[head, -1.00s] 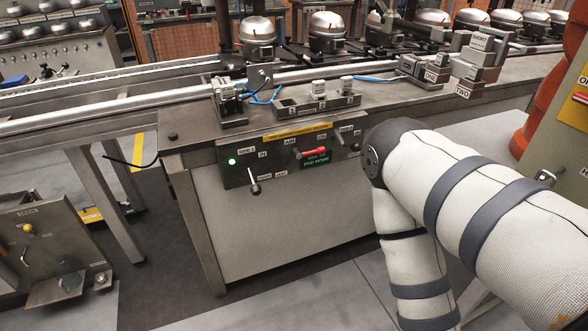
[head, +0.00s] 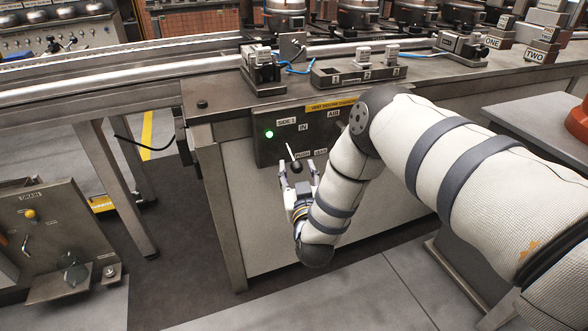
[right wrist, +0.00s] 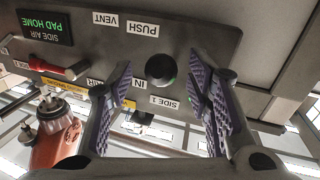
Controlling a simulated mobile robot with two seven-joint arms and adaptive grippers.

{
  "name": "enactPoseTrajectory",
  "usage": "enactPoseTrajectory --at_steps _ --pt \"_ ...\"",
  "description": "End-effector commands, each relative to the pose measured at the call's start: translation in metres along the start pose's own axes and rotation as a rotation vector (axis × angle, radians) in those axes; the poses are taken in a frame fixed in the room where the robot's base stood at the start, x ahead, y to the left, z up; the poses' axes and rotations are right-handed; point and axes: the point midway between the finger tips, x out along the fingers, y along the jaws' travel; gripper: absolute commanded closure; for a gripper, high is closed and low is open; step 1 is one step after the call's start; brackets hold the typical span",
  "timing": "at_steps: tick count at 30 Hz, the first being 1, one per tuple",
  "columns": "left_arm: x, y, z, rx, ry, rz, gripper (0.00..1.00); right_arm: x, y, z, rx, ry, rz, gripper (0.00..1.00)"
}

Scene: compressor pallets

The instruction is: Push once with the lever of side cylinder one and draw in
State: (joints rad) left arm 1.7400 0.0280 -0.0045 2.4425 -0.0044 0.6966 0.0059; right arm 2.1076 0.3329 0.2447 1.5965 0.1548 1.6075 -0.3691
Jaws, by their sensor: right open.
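The SIDE 1 lever (head: 290,151) has a pale stem and a black knob and slants down from the grey control panel (head: 270,151). My right gripper (head: 297,168) is open, pointing up at the panel, with a finger on each side of the knob in the picture. In the right wrist view, which is upside down, the round black knob (right wrist: 161,68) shows between the spread purple-padded fingers (right wrist: 163,92). I see no contact. PUSH (right wrist: 143,30) and VENT labels show beside it. A green lamp (head: 269,133) is lit by SIDE 1. My left gripper is out of view.
A red-handled lever (right wrist: 38,67) and a green display reading SIDE AIR PAD HOME (right wrist: 55,27) share the panel; my right arm hides them in the head view. The bench (head: 215,105) overhangs the panel. A DRAIN unit (head: 50,235) stands at left. The floor between is clear.

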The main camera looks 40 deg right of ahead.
Motion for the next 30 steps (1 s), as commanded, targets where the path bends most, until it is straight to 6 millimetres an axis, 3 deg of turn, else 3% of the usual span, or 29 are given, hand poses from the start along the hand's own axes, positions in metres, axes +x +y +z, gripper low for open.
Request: enactPoseTrajectory --at_steps 4,12,13,19,30 --pt "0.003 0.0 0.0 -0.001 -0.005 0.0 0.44 0.017 0.0 0.001 -0.001 -0.001 0.001 0.54" --pt "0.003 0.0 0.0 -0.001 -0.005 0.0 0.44 0.02 0.0 0.001 -0.001 -0.003 -0.001 0.54" --pt "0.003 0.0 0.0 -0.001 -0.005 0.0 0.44 0.02 0.0 0.001 -0.001 -0.003 -0.001 0.57" --pt "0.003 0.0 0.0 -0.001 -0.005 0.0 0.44 0.02 0.0 0.001 -0.001 -0.003 -0.001 1.0" --pt "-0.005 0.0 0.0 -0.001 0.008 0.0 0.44 0.019 0.0 -0.005 -0.008 -0.033 -0.006 1.0"
